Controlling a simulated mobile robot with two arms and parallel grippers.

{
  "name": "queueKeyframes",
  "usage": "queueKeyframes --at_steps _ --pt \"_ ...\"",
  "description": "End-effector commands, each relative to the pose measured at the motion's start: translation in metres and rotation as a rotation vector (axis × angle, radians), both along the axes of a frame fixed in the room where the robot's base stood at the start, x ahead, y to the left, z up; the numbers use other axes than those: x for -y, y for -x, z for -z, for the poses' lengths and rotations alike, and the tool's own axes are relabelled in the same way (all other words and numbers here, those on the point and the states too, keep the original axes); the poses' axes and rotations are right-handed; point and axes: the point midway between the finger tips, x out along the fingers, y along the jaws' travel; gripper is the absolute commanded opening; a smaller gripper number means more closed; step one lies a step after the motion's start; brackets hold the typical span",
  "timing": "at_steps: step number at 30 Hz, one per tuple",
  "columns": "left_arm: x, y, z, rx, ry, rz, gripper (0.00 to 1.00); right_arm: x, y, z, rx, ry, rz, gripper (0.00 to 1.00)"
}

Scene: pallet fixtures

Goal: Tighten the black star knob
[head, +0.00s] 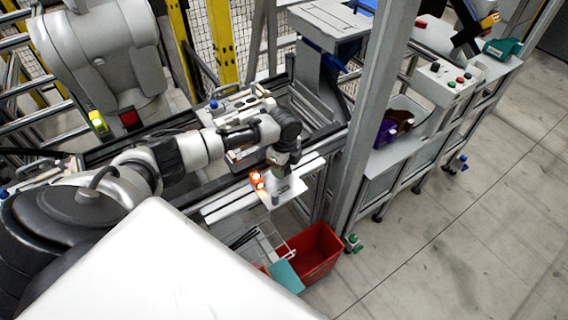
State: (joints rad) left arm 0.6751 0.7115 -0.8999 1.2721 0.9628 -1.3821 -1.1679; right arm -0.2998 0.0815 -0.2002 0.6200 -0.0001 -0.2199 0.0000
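My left arm reaches in from the left. My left gripper (278,170) points down over a small light plate (291,190) on the front rail of the pallet frame. Its fingers are small and dark here, and I cannot tell whether they are open or shut. I cannot clearly make out the black star knob; the gripper may hide it. Two glowing orange lights (257,180) sit just left of the gripper. My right gripper is not in view.
A pallet fixture (238,108) with a blue knob lies behind my arm. A grey upright post (377,100) stands right of the gripper. A red bin (318,250) is below. A side bench carries a button box (446,82). Open floor lies to the right.

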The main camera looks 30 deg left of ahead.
Motion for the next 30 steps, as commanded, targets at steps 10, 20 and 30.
queueKeyframes --at_steps 10,20,30 --pt "0.000 0.001 0.001 -0.002 -0.002 0.000 0.69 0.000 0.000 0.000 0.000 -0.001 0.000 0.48" --pt "-0.001 0.000 -0.042 0.003 -0.001 0.000 0.69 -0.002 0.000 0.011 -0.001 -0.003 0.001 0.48" --pt "0.000 0.000 -0.099 0.001 -0.001 0.000 0.69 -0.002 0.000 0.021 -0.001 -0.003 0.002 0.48"
